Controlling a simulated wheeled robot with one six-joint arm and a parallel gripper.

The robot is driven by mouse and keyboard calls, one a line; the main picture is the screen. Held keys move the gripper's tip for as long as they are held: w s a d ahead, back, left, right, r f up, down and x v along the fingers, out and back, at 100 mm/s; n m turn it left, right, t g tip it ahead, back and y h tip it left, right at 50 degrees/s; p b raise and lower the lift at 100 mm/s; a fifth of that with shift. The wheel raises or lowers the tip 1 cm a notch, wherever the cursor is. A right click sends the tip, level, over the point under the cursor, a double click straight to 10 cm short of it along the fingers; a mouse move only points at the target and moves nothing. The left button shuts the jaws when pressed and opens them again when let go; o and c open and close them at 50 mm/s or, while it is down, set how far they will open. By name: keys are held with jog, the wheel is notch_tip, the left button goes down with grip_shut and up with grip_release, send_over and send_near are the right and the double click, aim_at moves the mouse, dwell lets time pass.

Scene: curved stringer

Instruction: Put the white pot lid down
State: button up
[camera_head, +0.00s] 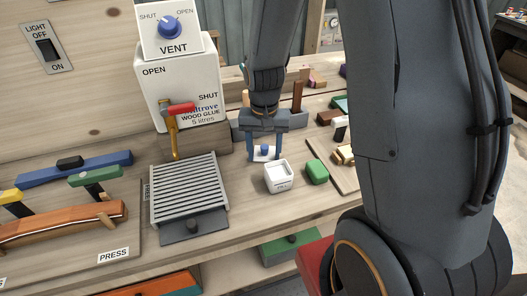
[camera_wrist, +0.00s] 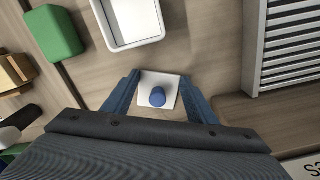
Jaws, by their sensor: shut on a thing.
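The white pot lid (camera_head: 256,157) is a small square plate with a blue knob on top. My gripper (camera_head: 264,156) points down with its two blue fingers on opposite sides of the lid, shut on it. In the wrist view the lid (camera_wrist: 146,79) lies flat between the fingertips of my gripper (camera_wrist: 157,92). I cannot tell whether the lid touches the bench. The white pot (camera_head: 278,179) stands open just in front of and right of the lid. Its open top also shows in the wrist view (camera_wrist: 130,28).
A green block (camera_head: 317,172) sits right of the pot. A slatted grey drip tray (camera_head: 188,190) is at the left, below the wood glue tank (camera_head: 185,85) and its red-handled tap (camera_head: 178,109). Bare bench lies between tray and pot.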

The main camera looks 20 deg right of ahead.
aim_at(265, 160)
jog(key=shift+f, duration=0.15)
jog(key=o, duration=1)
notch_tip(265, 160, up, 12)
jog(key=b, duration=0.2)
jog(key=s+f+n, duration=0.1)
jog(key=s, duration=0.2)
jog(key=s+f+n, duration=0.1)
jog(key=s+n, duration=0.1)
jog(key=s, duration=0.1)
jog(key=s+f+n+t, duration=0.1)
jog(key=s, duration=0.3)
jog(key=shift+d+f+n, duration=0.25)
jog(key=shift+d+n, duration=0.05)
jog(key=shift+d, duration=0.1)
